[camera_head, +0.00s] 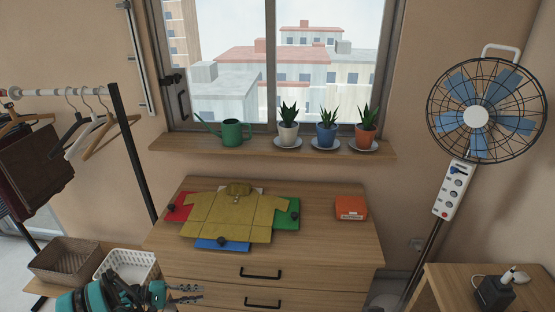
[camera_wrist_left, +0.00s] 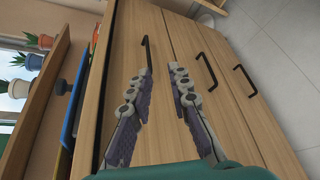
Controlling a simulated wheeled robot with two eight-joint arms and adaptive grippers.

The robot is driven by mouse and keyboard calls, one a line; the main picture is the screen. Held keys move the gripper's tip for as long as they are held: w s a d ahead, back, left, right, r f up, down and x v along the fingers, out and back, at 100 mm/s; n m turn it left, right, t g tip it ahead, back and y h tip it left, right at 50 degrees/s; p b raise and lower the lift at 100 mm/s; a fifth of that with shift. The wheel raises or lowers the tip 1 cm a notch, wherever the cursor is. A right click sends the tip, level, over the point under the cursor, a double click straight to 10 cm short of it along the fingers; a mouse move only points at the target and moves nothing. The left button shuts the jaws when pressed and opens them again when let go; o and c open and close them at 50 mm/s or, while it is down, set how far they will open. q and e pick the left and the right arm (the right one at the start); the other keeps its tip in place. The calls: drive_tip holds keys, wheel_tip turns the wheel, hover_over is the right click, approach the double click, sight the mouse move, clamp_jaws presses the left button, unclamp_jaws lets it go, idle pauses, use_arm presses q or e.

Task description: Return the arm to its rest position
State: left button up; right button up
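My left gripper (camera_head: 187,293) shows at the bottom left of the head view, in front of the dresser. In the left wrist view the left gripper (camera_wrist_left: 163,82) has its two fingers apart with nothing between them, facing the drawer fronts. The teal left arm (camera_head: 130,296) comes in low, beside the white basket. My right gripper is not in view. A yellow shirt (camera_head: 233,213) lies spread on a folding board with a red panel (camera_head: 178,207), a green panel (camera_head: 287,213) and a blue panel (camera_head: 222,243), on the dresser top.
The wooden dresser (camera_head: 330,245) has black handles. An orange box (camera_head: 350,207) sits on it. A brown basket (camera_head: 65,262) and a white basket (camera_head: 127,263) stand left, under a clothes rack (camera_head: 133,150). A fan (camera_head: 475,117) and a side table (camera_head: 450,285) stand right.

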use_arm(q)
drive_tip(key=d+r+m+y, duration=0.1)
drive_tip(key=d+r+y, duration=0.25)
drive_tip(key=r, duration=0.55)
drive_tip(key=d+r+m+y, duration=0.1)
drive_tip(key=d+r+y, duration=0.3)
drive_tip(key=r, duration=0.6)
drive_tip(key=s+d+r+m+t+y, duration=0.1)
drive_tip(key=s+r+m+y, duration=0.2)
drive_tip(key=s, duration=0.8)
drive_tip(key=s+d+r+m+t+y, duration=0.2)
drive_tip(key=s+r+m+y, duration=0.1)
drive_tip(key=s, duration=0.8)
drive_tip(key=shift+s+m+y, duration=0.2)
drive_tip(key=shift+m+y, duration=0.15)
drive_tip(key=shift+m, duration=0.25)
drive_tip(key=shift+d+r, duration=0.1)
